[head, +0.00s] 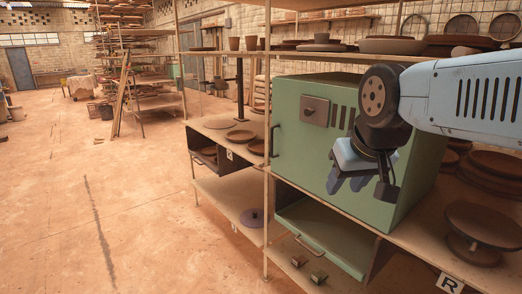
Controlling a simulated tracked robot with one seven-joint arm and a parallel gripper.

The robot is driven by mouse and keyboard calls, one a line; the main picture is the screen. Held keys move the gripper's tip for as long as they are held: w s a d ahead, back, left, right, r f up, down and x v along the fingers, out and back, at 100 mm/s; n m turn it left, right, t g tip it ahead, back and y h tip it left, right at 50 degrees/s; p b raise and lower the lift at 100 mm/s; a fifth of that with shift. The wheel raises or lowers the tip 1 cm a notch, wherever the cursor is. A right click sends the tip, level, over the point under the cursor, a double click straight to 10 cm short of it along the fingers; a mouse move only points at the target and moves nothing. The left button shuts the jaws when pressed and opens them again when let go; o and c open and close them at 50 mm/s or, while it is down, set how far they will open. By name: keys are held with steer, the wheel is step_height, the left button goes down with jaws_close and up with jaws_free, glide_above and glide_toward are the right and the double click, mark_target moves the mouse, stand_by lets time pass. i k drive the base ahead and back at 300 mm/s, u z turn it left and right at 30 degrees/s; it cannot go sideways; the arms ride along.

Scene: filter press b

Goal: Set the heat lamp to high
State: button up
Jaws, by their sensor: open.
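I cannot clearly make out a heat lamp or its high setting. A green cabinet (300,150) stands on the shelf unit, with a small brown plate and knob (315,110) on its front beside dark vent slots. Two small dark knob-like blocks (318,277) sit on the lower shelf; I cannot tell what they belong to. My gripper (360,184) hangs in front of the green cabinet's right part, below and right of the plate. It points down, open, with nothing seen between its fingers. It hides part of the cabinet front.
Below the cabinet is a green tilted panel (325,238) with a bar handle. A purple disc (252,217) lies on the lower left shelf. Brown plates and a footed stand (482,228) crowd the right shelf. Thin upright posts (267,130) frame the unit. Open floor (130,210) lies left.

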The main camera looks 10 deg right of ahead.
mark_target(217, 84)
steer(key=u, duration=0.4)
steer(key=k, duration=1.1)
steer(key=u, duration=1.05)
steer(key=i, duration=3.25)
steer(key=z, duration=0.35)
steer(key=i, duration=1.05)
steer(key=z, duration=0.45)
